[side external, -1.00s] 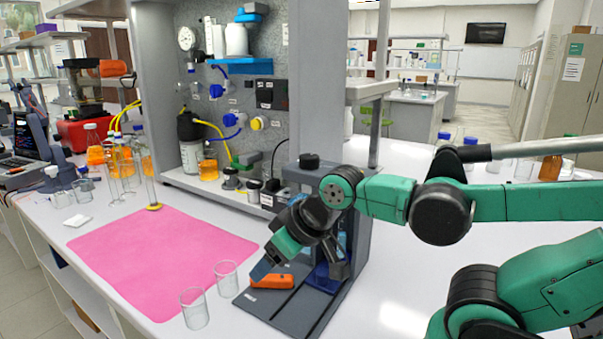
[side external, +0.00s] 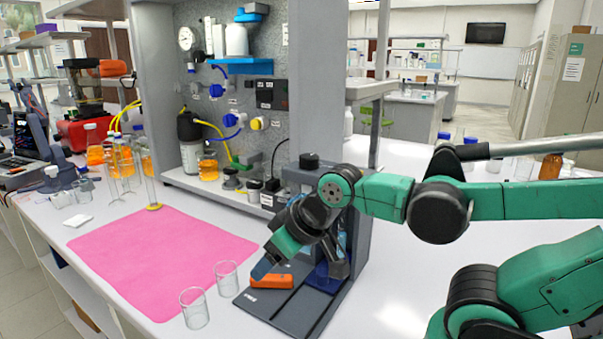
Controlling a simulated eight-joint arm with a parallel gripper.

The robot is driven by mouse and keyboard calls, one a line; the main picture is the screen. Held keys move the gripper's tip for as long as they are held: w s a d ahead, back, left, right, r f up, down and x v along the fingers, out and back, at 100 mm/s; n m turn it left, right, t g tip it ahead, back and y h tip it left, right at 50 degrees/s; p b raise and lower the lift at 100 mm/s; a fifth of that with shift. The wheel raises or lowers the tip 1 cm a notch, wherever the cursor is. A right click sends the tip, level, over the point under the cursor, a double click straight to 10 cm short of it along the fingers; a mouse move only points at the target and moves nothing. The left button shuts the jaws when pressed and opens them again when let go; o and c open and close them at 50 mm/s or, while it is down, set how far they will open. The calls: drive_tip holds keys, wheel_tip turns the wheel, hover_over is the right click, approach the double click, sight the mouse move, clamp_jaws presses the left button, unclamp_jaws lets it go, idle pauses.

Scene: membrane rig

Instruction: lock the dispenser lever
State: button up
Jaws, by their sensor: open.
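The dispenser (side external: 352,240) is a dark grey stand with a tall back column, a black knob on top, blue parts inside and a flat base plate. An orange lever-like piece (side external: 271,282) lies low over the front of the base plate; I cannot tell whether it is locked. My gripper (side external: 262,269) reaches down from the upper right, in front of the column. Its blue-grey tip is at the left end of the orange piece, close above or touching it. My gripper is open with nothing seen in it. My wrist hides part of the column and the blue parts.
Two empty glass beakers (side external: 195,308) (side external: 227,279) stand close to the left of the base plate. A pink mat (side external: 160,258) lies further left. A grey panel rig (side external: 262,55) with valves and bottles stands behind.

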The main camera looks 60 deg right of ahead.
drive_tip(key=n+g, duration=0.6)
drive_tip(key=g, duration=0.1)
hover_over(272, 281)
drive_tip(key=w, duration=0.3)
drive_tip(key=f, duration=0.5)
drive_tip(key=shift+s+a+f, duration=0.25)
drive_tip(key=shift+a+f, duration=0.15)
drive_tip(key=shift+w+d+f, duration=0.15)
drive_tip(key=shift+d+f, duration=0.1)
drive_tip(key=shift+f, duration=3.1)
clamp_jaws()
